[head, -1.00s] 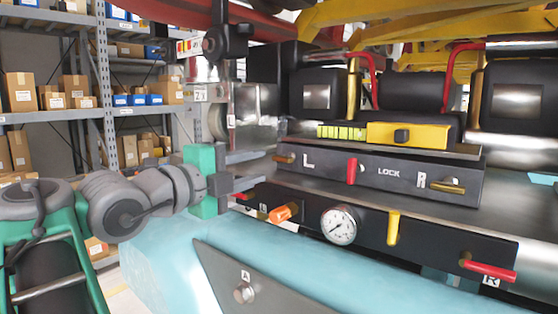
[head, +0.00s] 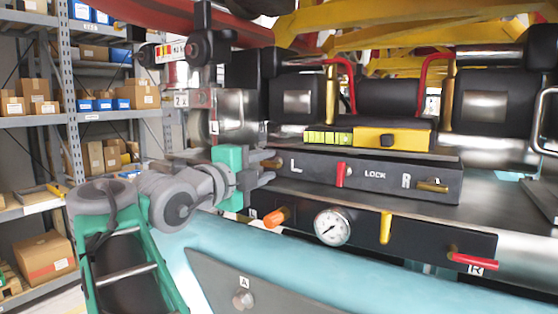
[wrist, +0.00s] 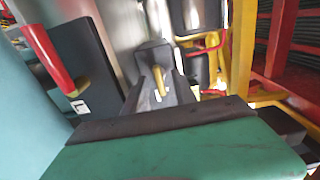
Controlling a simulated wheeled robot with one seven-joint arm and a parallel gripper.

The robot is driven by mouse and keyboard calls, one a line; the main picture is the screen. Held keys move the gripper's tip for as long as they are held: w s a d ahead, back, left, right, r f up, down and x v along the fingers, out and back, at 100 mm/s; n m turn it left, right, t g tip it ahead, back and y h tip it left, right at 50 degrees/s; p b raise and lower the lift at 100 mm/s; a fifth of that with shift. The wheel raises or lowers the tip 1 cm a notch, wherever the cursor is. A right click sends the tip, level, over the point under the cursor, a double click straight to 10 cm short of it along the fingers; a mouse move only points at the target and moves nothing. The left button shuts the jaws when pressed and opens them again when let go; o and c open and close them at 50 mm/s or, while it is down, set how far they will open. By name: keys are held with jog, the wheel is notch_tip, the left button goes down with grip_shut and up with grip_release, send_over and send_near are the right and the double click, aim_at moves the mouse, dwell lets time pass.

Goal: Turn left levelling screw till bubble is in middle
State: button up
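The left levelling screw (head: 271,164) is a brass pin left of the white L on the dark panel (head: 330,180). In the wrist view, the brass screw (wrist: 159,79) shows between my dark fingers. My gripper (head: 264,168), with a green body, is at the panel's left end; its fingers look apart, one on each side of the screw. I cannot tell whether they touch it. The yellow-green level vial (head: 328,137) lies above the panel beside a yellow block (head: 395,139). The bubble's position is too small to tell.
A red LOCK lever (head: 343,174) and the brass right screw (head: 432,186) sit on the same panel. Below are an orange knob (head: 276,217), a gauge (head: 332,226), a yellow handle (head: 386,227) and a red handle (head: 472,262). Shelves with boxes stand left.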

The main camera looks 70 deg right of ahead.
jog(key=shift+d, duration=0.2)
jog(key=shift+c, duration=0.5)
grip_shut()
